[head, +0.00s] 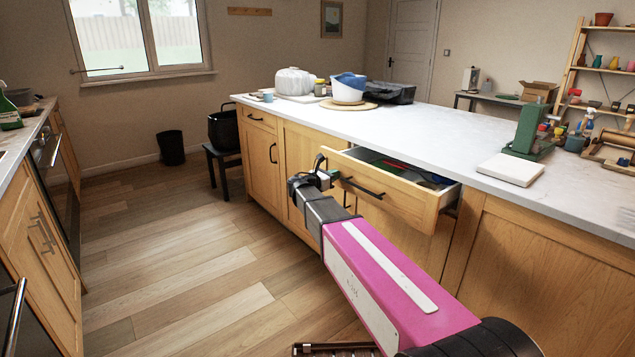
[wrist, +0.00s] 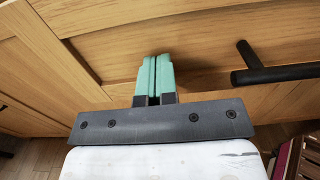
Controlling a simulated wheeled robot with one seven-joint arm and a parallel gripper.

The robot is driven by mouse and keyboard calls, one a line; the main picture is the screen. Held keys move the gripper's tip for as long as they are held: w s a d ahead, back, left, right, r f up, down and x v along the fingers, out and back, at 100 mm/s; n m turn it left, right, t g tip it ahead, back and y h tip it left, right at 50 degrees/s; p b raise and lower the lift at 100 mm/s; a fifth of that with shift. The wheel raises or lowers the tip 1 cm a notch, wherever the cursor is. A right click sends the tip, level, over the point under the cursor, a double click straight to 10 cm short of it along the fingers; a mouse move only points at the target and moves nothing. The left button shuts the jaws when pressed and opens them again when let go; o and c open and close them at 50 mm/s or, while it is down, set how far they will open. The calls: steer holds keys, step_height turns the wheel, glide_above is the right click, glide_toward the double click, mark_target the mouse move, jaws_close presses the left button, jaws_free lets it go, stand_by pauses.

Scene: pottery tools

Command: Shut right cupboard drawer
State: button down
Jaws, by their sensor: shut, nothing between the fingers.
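The right cupboard drawer (head: 408,204) stands pulled out from under the white worktop, with its inside and some items showing. Its dark bar handle (head: 362,188) is on the front. My gripper (head: 331,175) is at the left end of the drawer front, left of the handle. In the wrist view, the green fingers (wrist: 153,78) are shut together and empty, pointing at the wooden drawer front (wrist: 195,62). The handle (wrist: 272,74) is to their right. I cannot tell whether the fingertips touch the wood.
The left drawer (head: 258,116) is closed. The worktop (head: 430,130) carries a white board (head: 510,169), a green press (head: 530,132) and a blue-and-white bowl (head: 348,92). A black stool (head: 222,160) stands at the far end. The wooden floor (head: 180,250) on the left is clear.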

steer(key=x, duration=1.6)
steer(key=shift+w+d, duration=0.1)
steer(key=shift+w, duration=0.05)
steer(key=shift+w+d, duration=0.1)
steer(key=shift+s+a, duration=0.2)
steer(key=v, duration=1.4)
steer(key=s+d+f+m+g+y, duration=0.3)
steer(key=s+d+f+m+g, duration=0.1)
steer(key=s+f+m, duration=0.4)
steer(key=s+d+f+m+g+y, duration=0.3)
steer(key=s+d+f+m, duration=0.2)
steer(key=s+f, duration=0.45)
steer(key=s+a+f+m+g+y, duration=0.1)
steer(key=s+a+f+m+y, duration=0.1)
steer(key=s+m, duration=0.4)
steer(key=s+a+f+m+g+y, duration=0.1)
steer(key=s+f+m+g+y, duration=0.1)
steer(key=s+m+y, duration=0.4)
steer(key=s+f, duration=0.1)
steer(key=s, duration=0.2)
steer(key=shift+s+a+f+g+y, duration=0.3)
steer(key=shift+s+a+f, duration=0.05)
steer(key=shift+s+f, duration=0.05)
